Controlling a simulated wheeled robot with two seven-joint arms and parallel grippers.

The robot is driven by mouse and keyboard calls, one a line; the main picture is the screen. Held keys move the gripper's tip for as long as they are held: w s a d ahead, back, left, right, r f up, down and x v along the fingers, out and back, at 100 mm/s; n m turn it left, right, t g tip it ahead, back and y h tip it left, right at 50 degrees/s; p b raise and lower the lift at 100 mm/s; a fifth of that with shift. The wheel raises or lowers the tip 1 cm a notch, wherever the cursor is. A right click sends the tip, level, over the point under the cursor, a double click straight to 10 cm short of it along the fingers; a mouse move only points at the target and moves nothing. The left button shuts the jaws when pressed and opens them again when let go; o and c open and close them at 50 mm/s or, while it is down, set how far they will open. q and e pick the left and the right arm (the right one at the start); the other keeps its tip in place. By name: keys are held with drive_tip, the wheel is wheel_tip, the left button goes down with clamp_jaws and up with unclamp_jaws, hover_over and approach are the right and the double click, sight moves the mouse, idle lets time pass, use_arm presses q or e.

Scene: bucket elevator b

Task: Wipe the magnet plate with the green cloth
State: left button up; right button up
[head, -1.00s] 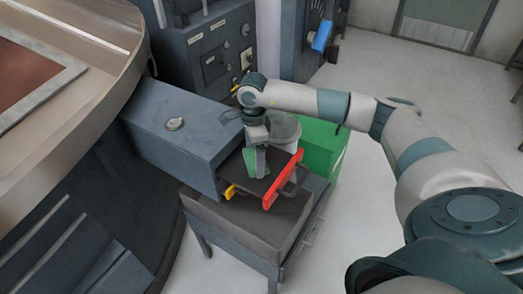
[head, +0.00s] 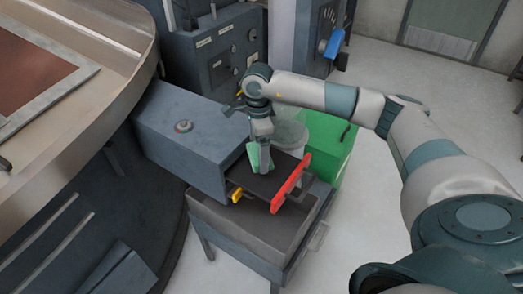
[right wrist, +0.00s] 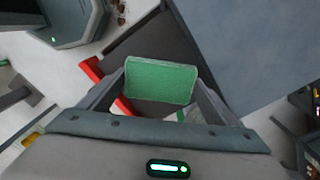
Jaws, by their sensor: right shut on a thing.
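The magnet plate (head: 272,183) is a dark flat plate that sticks out of a grey housing (head: 190,148), with a red handle bar (head: 291,183) along its outer edge. My right gripper (head: 264,165) is over the plate, near the housing, pointing down. It is shut on the green cloth (head: 254,157). In the right wrist view, the green cloth (right wrist: 160,80) spans the space between the fingers and hides part of the dark plate (right wrist: 152,40) behind it. I cannot tell whether the cloth touches the plate. My left gripper is not in view.
A grey open-topped bin on legs (head: 250,232) stands below the plate. A yellow latch (head: 237,195) sits at the plate's near side. A control cabinet (head: 215,55) is at the back. Floor at right is clear.

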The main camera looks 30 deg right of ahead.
sight(257, 153)
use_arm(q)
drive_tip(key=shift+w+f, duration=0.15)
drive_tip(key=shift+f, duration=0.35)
use_arm(e)
drive_tip(key=shift+f, duration=0.45)
use_arm(q)
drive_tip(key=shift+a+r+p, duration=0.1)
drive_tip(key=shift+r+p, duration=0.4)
drive_tip(key=shift+p, duration=0.05)
use_arm(e)
drive_tip(key=shift+w+a+r, duration=0.1)
drive_tip(key=shift+a+r, duration=0.05)
drive_tip(key=shift+r, duration=0.7)
drive_tip(key=shift+a+r, duration=0.15)
drive_tip(key=shift+r, duration=0.7)
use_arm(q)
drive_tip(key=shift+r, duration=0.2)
use_arm(e)
drive_tip(key=shift+r, duration=0.25)
